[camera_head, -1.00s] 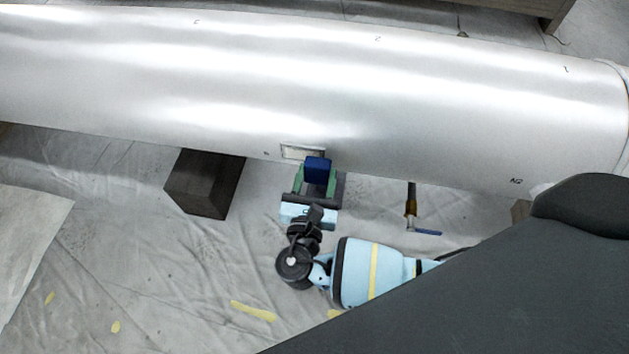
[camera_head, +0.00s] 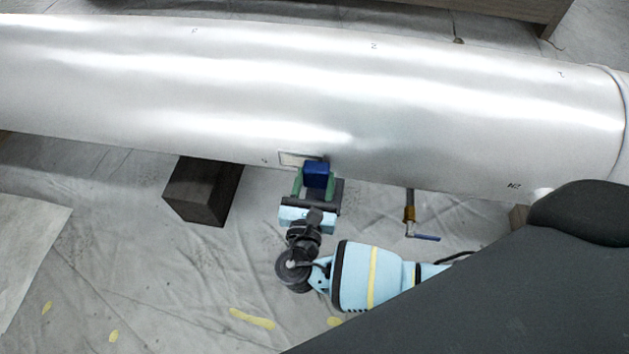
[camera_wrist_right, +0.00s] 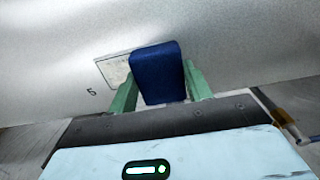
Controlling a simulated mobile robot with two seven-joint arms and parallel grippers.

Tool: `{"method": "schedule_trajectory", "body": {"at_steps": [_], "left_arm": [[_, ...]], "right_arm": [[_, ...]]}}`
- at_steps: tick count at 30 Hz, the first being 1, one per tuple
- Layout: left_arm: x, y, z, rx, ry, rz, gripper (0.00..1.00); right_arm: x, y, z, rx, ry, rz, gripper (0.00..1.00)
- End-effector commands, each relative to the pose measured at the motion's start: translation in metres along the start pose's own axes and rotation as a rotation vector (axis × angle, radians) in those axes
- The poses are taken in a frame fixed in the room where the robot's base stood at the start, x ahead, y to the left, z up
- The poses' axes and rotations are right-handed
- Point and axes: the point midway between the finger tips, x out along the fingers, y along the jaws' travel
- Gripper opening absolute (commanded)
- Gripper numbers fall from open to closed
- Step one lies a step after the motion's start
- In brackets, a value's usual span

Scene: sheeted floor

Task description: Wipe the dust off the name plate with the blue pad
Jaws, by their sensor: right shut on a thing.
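The name plate (camera_head: 290,158) is a small pale rectangle with a darker edge, low on the near side of a large silver cylinder. My right gripper (camera_head: 316,184) is shut on the blue pad (camera_head: 316,171), held between its green fingers. The pad is at the plate's right part and hides it there. In the right wrist view the pad (camera_wrist_right: 158,72) stands in front of the name plate (camera_wrist_right: 113,69), whose left part shows greyish. I cannot tell whether the pad touches the plate. My left gripper is not in view.
The silver cylinder (camera_head: 400,100) spans the whole width. A dark block (camera_head: 203,190) stands below it on the left. A valve with a blue handle (camera_head: 424,237) hangs to the right of my gripper. The sheeted floor (camera_head: 130,260) is mostly clear.

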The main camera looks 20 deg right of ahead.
Motion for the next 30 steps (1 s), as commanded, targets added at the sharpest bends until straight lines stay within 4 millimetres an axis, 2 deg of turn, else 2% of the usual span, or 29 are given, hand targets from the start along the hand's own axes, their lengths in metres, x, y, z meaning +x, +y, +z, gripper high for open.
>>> {"method": "schedule_trajectory", "body": {"at_steps": [23,30], "left_arm": [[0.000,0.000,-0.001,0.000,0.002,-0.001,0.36],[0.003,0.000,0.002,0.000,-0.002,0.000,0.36]], "right_arm": [[0.012,0.000,0.000,0.000,0.000,0.000,0.31],[0.012,0.015,0.000,0.001,0.000,0.001,0.31]]}}
